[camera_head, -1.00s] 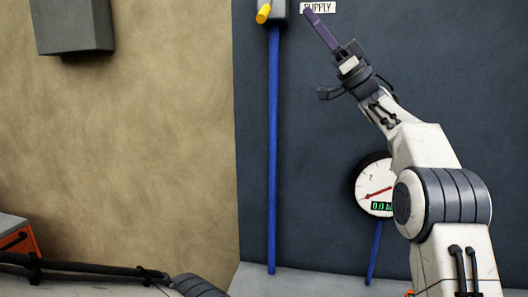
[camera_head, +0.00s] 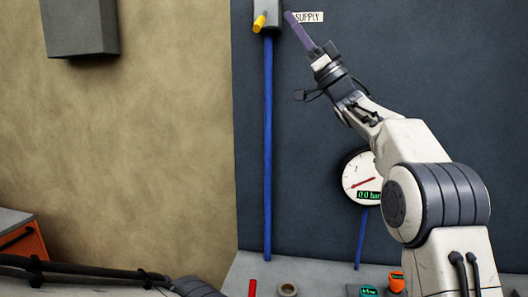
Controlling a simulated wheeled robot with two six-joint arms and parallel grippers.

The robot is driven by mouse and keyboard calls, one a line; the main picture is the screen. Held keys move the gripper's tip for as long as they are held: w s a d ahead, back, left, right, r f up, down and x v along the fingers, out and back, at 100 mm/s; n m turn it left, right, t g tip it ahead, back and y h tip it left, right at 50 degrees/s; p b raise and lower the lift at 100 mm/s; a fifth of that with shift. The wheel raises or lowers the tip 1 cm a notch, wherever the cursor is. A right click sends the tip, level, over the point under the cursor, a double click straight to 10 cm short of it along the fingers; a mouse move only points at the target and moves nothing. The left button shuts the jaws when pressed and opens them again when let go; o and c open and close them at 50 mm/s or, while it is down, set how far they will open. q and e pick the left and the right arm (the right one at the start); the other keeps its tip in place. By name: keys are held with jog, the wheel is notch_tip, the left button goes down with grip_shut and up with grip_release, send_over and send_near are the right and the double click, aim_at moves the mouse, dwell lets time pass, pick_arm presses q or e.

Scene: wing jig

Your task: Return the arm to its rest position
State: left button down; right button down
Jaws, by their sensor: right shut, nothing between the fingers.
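My right gripper (camera_head: 298,30) has long purple fingers, and they are shut with nothing between them. Its arm comes up from the lower right, and the fingertips point up and to the left. The fingertips are beside the grey supply box (camera_head: 268,16) with its yellow lever (camera_head: 259,23), close to its right side in the picture; I cannot tell whether they touch. The fingers partly overlap the left end of the SUPPLY label (camera_head: 310,17). My left gripper is out of view; only part of my left arm shows at the bottom left.
A blue pipe (camera_head: 268,150) runs down from the supply box. A round gauge (camera_head: 361,177) with a red needle and green digital readout is behind my right arm. Small items, including a grey ring (camera_head: 287,289) and a red piece (camera_head: 252,288), lie on the bench (camera_head: 310,272). An orange cabinet (camera_head: 25,243) stands left.

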jog(key=w+a+f+m+t+h, duration=0.3)
jog(key=f+m+t+h, duration=0.2)
jog(key=m+h, duration=0.25)
jog(key=w+a+f+m+t+h, duration=0.3)
jog(key=f+m+t+h, duration=0.3)
jog(key=h, duration=0.2)
jog(key=s+a+f+g+h+b, duration=0.1)
jog(key=s+f+g+h, duration=0.15)
jog(key=f, duration=0.55)
jog(key=s+a+f+g+h, duration=0.1)
jog(key=s+a+f+g, duration=0.2)
jog(key=f, duration=0.5)
jog(key=s+f+g+h+b, duration=0.1)
jog(key=s+f+g+h, duration=0.2)
jog(key=f, duration=0.4)
jog(key=s+d+f+n+g+h, duration=0.15)
jog(key=s+f+n+g, duration=0.4)
jog(key=s+f, duration=1.3)
jog(key=s+d+f+n+g+h, duration=0.1)
jog(key=s+d+f+g, duration=0.2)
jog(key=s, duration=0.6)
jog(key=s+d+f+g+h, duration=0.1)
jog(key=s+d+f+g, duration=0.2)
jog(key=s, duration=0.6)
jog(key=shift+s+d+f+n+g+b, duration=0.3)
jog(key=shift+s+f+n+g+b, duration=0.1)
jog(key=shift+f+g, duration=0.15)
